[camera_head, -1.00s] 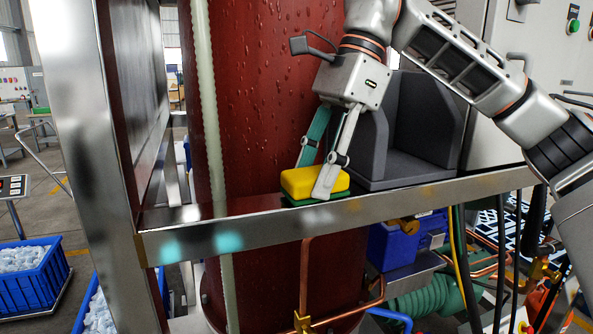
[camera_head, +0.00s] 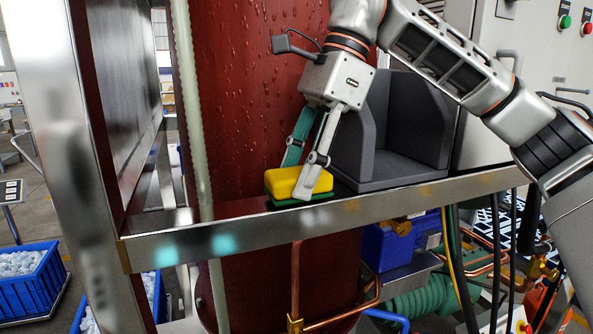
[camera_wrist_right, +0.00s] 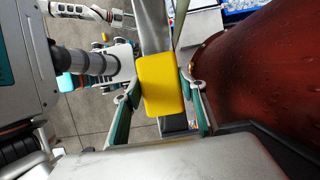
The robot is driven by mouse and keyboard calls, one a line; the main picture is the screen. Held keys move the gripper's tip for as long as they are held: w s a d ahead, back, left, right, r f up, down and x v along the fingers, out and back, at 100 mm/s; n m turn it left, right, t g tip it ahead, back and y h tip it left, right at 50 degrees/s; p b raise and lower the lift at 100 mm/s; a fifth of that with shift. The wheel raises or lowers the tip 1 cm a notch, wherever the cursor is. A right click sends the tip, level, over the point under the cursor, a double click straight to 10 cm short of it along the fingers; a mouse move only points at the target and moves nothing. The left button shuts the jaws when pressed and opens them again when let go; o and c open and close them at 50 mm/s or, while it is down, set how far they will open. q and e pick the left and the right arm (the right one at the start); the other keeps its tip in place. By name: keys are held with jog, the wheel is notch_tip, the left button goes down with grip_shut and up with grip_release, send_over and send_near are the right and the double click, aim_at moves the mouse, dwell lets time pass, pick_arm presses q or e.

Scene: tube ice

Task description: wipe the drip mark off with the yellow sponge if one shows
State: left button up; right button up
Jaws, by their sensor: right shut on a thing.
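My right gripper (camera_head: 300,185) is shut on the yellow sponge (camera_head: 284,181), which has a dark green underside. The sponge sits low against the metal rail, in front of the red cylinder (camera_head: 262,110). I cannot tell whether it touches the rail. The wrist view shows the yellow sponge (camera_wrist_right: 161,84) between the fingers of my right gripper (camera_wrist_right: 160,97). I cannot make out a clear drip mark. Droplets cover the cylinder, and pale teal and brownish patches show on the rail. My left gripper (camera_wrist_right: 120,18) appears small in the wrist view, its jaws unclear.
The metal rail (camera_head: 390,204) crosses in front. A grey open holder (camera_head: 405,170) stands just right of the sponge. A metal post (camera_head: 82,150) stands left. Copper pipes (camera_head: 295,280) and a blue ice crate (camera_head: 28,280) are below. The rail left of the sponge is clear.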

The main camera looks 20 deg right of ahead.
jog(key=shift+w, duration=0.25)
jog(key=shift+w+a, duration=0.1)
jog(key=shift+a, duration=0.4)
jog(key=shift+d+f, duration=0.1)
jog(key=shift+d, duration=0.4)
pick_arm(q)
jog(key=shift+a, duration=0.4)
pick_arm(e)
jog(key=shift+d, duration=0.2)
